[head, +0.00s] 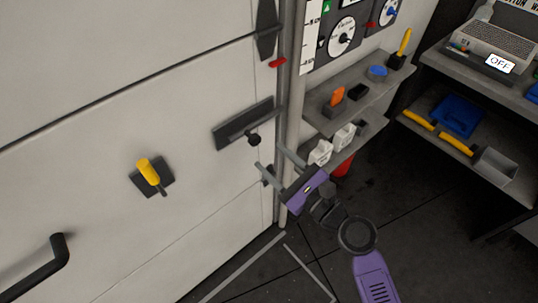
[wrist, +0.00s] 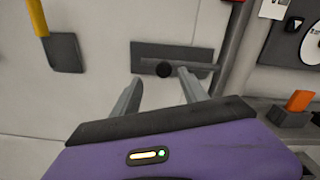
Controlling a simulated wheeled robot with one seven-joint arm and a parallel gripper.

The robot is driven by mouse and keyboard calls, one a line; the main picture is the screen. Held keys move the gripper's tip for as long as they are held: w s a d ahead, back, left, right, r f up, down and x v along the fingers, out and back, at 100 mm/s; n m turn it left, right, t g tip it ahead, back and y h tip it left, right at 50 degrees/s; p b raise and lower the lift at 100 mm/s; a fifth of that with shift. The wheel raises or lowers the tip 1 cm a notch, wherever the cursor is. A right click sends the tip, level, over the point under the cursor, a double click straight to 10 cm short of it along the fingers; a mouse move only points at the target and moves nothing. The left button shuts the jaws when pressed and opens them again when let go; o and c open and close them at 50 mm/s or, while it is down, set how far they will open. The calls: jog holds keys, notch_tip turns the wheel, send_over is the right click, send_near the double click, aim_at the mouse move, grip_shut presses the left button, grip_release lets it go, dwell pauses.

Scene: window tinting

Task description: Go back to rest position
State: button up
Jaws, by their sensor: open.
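My gripper (head: 277,160) is purple with grey fingers and is open, with nothing between the fingers. My purple arm comes in from the lower right of the head view.
A yellow-handled tool (head: 148,172) sits on a dark plate on the wall, with a black bar handle (head: 48,268) lower left. Shelves (head: 345,150) with an orange block (head: 337,96) and white items stand right of the pole (head: 290,110). Dark floor is open at lower right.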

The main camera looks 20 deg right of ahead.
dwell(0.5)
jog(key=s+d+n+h, duration=0.6)
jog(key=s+n, duration=0.4)
jog(key=n, duration=0.5)
jog(key=s+a+r+n+g, duration=0.1)
jog(key=s+n, duration=0.6)
jog(key=s, duration=0.4)
jog(key=s+a+r+n+g, duration=0.1)
jog(key=s+n, duration=0.5)
jog(key=s, duration=0.6)
jog(key=shift+s+a+r+n, duration=0.2)
jog(key=shift+a+r+n, duration=0.15)
jog(key=shift+a, duration=0.25)
jog(key=shift+f, duration=0.1)
